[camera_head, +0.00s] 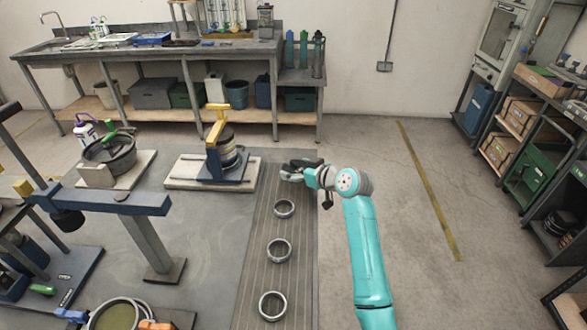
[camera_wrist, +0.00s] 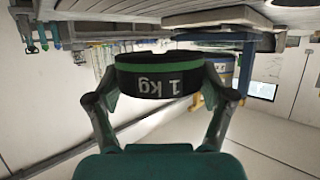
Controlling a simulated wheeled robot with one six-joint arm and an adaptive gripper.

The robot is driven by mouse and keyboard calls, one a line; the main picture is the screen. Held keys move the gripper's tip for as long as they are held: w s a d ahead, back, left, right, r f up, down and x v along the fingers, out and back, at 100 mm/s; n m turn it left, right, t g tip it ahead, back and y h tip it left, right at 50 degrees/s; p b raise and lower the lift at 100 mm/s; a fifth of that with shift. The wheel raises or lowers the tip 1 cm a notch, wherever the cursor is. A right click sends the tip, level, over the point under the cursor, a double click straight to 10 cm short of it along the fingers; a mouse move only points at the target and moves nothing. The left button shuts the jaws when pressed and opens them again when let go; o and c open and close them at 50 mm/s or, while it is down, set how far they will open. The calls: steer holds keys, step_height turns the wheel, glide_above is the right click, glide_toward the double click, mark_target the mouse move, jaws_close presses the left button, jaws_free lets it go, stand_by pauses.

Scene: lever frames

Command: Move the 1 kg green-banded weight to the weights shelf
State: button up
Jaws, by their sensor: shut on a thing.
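The 1 kg green-banded weight (camera_wrist: 158,82) is a black disc with a green stripe, and its white "1 kg" label reads upside down in the wrist view. My gripper (camera_wrist: 160,92) is shut on it, one finger on each side. In the head view the weight shows as a dark disc (camera_head: 306,162) at my gripper (camera_head: 296,172), above the far end of a ribbed grey strip (camera_head: 263,220). A shelf unit at the right has several dark round things (camera_head: 562,222) on a low level; I cannot tell whether they are weights.
Three metal rings (camera_head: 279,250) stand in a row on the strip. A blue and yellow lever frame (camera_head: 216,145) stands left of my gripper, with another blue frame (camera_head: 120,204) nearer. A workbench (camera_head: 150,55) lines the back wall. The floor (camera_head: 400,215) right of my arm is clear.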

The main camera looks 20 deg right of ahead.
mark_target(297, 188)
steer(key=shift+f, duration=2.35)
steer(key=o, duration=1.7)
steer(key=shift+f, duration=0.25)
